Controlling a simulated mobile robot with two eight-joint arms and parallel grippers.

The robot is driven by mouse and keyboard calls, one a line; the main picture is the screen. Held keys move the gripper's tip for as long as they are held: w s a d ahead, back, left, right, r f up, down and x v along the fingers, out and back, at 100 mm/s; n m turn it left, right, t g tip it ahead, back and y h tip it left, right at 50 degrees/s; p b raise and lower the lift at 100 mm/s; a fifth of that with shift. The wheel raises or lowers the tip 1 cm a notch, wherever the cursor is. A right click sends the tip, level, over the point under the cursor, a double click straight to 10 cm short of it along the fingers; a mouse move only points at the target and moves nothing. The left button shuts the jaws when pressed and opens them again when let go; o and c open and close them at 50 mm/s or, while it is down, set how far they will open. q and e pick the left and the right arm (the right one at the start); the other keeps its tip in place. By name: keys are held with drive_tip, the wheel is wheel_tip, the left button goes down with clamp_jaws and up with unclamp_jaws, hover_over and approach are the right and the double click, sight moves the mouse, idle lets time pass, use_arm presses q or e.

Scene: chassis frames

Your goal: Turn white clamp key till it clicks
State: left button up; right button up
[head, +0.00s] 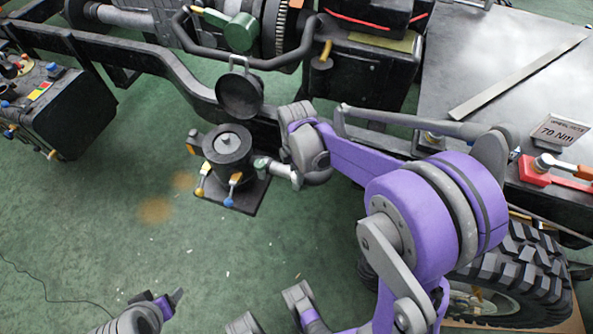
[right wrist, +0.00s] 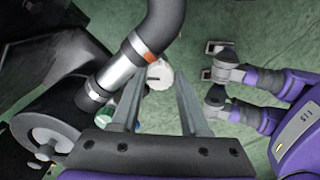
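A white round piece (right wrist: 160,74), which looks like the white clamp key, shows in the right wrist view just beyond and between my fingertips. It sits beside a dark hose (right wrist: 162,25) with silver bands and an orange mark (right wrist: 140,45). I cannot tell whether the fingers touch it. My right gripper (right wrist: 164,76) is open, its two grey fingers apart with nothing held. In the head view my right gripper (head: 270,170) is at the right side of a black canister (head: 228,150); the white key is not clear there. My left gripper (head: 165,300) hangs low at the lower left, away from the canister.
The canister's base carries blue and orange knobs (head: 232,180). A black chassis rail (head: 180,70) runs behind it. A workbench (head: 480,60) with a 70 Nm sign (head: 562,130) is at right, above a tyre (head: 515,275). The green floor at left is mostly clear.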

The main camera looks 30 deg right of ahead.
clamp_jaws()
drive_tip(key=shift+m, duration=0.4)
drive_tip(key=m, duration=0.5)
drive_tip(key=shift+m, duration=0.3)
drive_tip(key=m, duration=0.5)
drive_tip(key=shift+m, duration=0.3)
drive_tip(key=o, duration=0.5)
unclamp_jaws()
drive_tip(key=shift+o, duration=0.2)
